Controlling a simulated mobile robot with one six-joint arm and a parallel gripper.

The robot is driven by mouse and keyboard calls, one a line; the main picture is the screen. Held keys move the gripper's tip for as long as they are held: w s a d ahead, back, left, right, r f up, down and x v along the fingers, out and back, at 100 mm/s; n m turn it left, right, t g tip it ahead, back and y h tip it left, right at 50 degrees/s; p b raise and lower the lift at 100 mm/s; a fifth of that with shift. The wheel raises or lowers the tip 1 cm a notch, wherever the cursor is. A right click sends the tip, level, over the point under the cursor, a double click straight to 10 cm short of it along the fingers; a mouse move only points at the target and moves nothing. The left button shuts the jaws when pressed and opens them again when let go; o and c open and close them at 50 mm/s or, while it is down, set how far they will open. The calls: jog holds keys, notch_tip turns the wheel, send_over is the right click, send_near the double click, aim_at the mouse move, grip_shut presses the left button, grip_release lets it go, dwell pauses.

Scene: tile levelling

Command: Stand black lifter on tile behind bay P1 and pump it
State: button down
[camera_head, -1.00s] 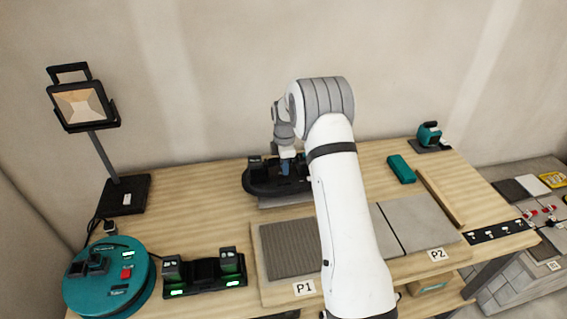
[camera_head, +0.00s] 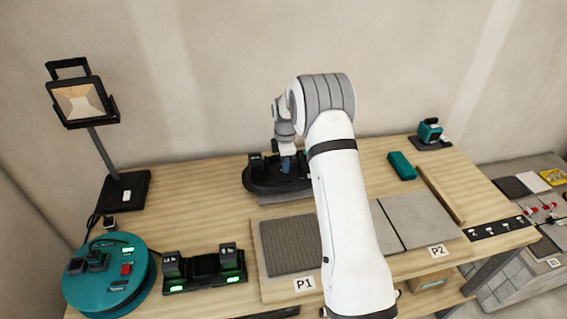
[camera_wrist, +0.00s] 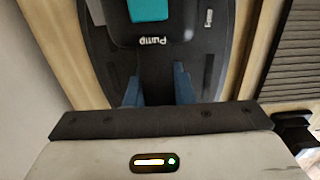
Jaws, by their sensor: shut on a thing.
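The black lifter (camera_head: 262,184) has an oval dark base and sits at the back of the table, over a grey tile (camera_head: 282,199) behind bay P1 (camera_head: 288,246). My arm hides its right part. My gripper (camera_head: 287,163) is at the lifter, its blue fingers pointing down. In the wrist view my gripper (camera_wrist: 157,92) is shut on a black part of the lifter (camera_wrist: 205,70), a finger on each side. The label "Pump" and a teal part (camera_wrist: 149,9) show just beyond the fingers. Whether the base rests fully flat on the tile is hard to tell.
A work lamp (camera_head: 82,103) and a teal cable reel (camera_head: 108,283) stand at left. A black charger (camera_head: 204,272) with batteries is left of P1. Bay P2 (camera_head: 418,221), a teal block (camera_head: 401,165) and a teal tool (camera_head: 429,131) lie to the right. A wall stands close behind.

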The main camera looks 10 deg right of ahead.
jog(key=shift+f+b, duration=0.55)
dwell(1.1)
jog(key=c, duration=1.2)
grip_release()
jog(key=shift+o, duration=0.2)
jog(key=shift+f, duration=0.1)
notch_tip(320, 180, up, 8)
jog(key=shift+r+b, duration=0.1)
jog(key=shift+b, duration=0.45)
